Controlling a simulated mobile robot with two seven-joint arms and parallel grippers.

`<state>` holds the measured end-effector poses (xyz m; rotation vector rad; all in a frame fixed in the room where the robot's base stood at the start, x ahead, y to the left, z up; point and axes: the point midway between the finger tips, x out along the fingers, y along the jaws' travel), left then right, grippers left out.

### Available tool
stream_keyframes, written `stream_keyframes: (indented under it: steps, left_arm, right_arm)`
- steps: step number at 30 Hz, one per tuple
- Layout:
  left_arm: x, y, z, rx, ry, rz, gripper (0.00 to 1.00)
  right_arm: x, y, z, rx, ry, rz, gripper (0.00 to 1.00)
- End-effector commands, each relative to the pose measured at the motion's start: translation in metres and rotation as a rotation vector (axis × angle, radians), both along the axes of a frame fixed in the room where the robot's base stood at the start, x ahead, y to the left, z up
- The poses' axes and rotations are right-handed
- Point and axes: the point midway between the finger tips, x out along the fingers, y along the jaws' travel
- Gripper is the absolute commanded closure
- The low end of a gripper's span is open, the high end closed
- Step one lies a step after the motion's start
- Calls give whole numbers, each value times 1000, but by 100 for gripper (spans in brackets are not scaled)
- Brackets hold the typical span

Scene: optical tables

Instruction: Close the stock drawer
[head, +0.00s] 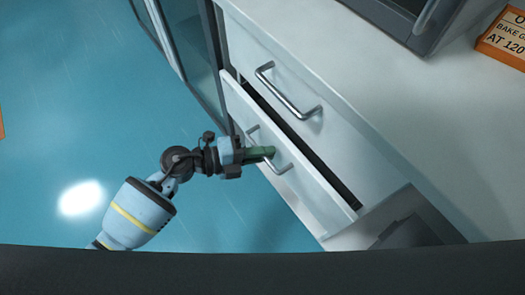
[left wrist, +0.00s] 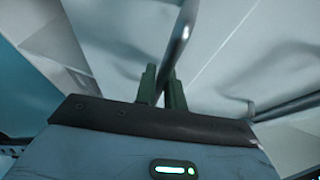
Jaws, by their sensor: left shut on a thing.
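The stock drawer (head: 318,196) appears to be the lower white drawer of the cabinet. It stands partly open, with a dark gap behind its front panel. Its metal bar handle (head: 283,169) is partly covered by my left gripper (head: 269,152). My left gripper has green fingers and is shut on this handle. In the left wrist view, the handle bar (left wrist: 181,42) passes between the green fingers (left wrist: 162,88). My right gripper is in neither view.
Above is a closed white drawer with a metal handle (head: 286,92), under a white worktop (head: 350,75). A grey appliance (head: 405,22) and an orange sign (head: 505,38) stand on top. A glass-panelled frame (head: 190,45) is at the upper left.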

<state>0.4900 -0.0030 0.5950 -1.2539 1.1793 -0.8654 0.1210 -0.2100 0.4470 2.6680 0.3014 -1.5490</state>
Motion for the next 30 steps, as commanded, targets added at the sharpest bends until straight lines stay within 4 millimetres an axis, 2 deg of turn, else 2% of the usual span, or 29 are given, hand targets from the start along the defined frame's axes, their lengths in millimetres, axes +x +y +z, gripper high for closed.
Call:
stream_keyframes:
  steps: [4, 12, 22, 23, 27, 30]
  left_arm:
    - [2, -2, 0, -1, 0, 0, 100]
    - [23, -30, 1, -1, 1, 1, 100]
    - [25, -33, 1, -1, -2, 4, 100]
    - [25, -33, 1, -1, -2, 4, 87]
    - [25, -33, 1, -1, -2, 3, 68]
    - [25, -33, 2, -2, -2, 2, 68]
  right_arm:
    - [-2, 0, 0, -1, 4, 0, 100]
    - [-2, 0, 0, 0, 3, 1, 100]
    - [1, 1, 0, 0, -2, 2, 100]
    - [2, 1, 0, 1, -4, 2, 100]
    - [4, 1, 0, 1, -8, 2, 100]
    - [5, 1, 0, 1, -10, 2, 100]
